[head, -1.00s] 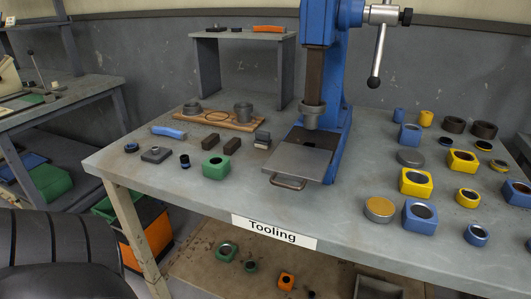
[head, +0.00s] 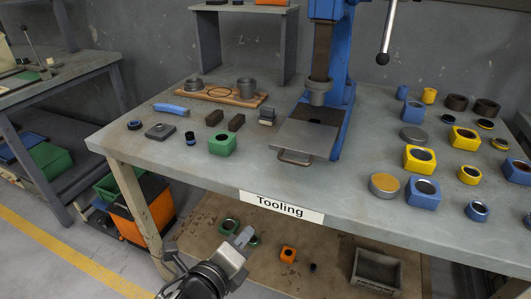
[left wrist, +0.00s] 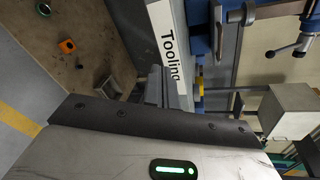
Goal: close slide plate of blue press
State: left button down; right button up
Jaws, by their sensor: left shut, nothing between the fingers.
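The blue press (head: 338,60) stands at the back middle of the table, with its grey ram (head: 319,90) above its base. The grey slide plate (head: 307,137) sticks out toward the table's front edge, with a brown handle (head: 294,159) at its front. A dark opening shows behind the plate, under the ram. My left gripper (head: 243,238) is shut and empty, below and in front of the table edge, left of and apart from the handle. In the left wrist view the press (left wrist: 225,20) is partly visible. My right gripper does not show.
A green block (head: 222,144), dark blocks and a wooden board (head: 222,95) lie left of the plate. Several yellow (head: 418,160) and blue (head: 422,192) parts stand on the right. A "Tooling" label (head: 281,206) is on the front edge. A lower shelf (head: 330,262) holds small parts.

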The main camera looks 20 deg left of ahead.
pick_arm(q)
notch_tip(320, 180, up, 8)
jog(key=w+a+m+t, duration=0.1)
jog(key=w+m+t, duration=0.2)
jog(key=m, duration=0.8)
jog(key=p, duration=0.2)
send_near(274, 148)
jog(key=shift+m+y, duration=0.4)
jog(key=w, duration=0.5)
jog(key=shift+w+d+r, duration=0.15)
jog(key=shift+w+d, duration=0.1)
jog(key=shift+w, duration=0.65)
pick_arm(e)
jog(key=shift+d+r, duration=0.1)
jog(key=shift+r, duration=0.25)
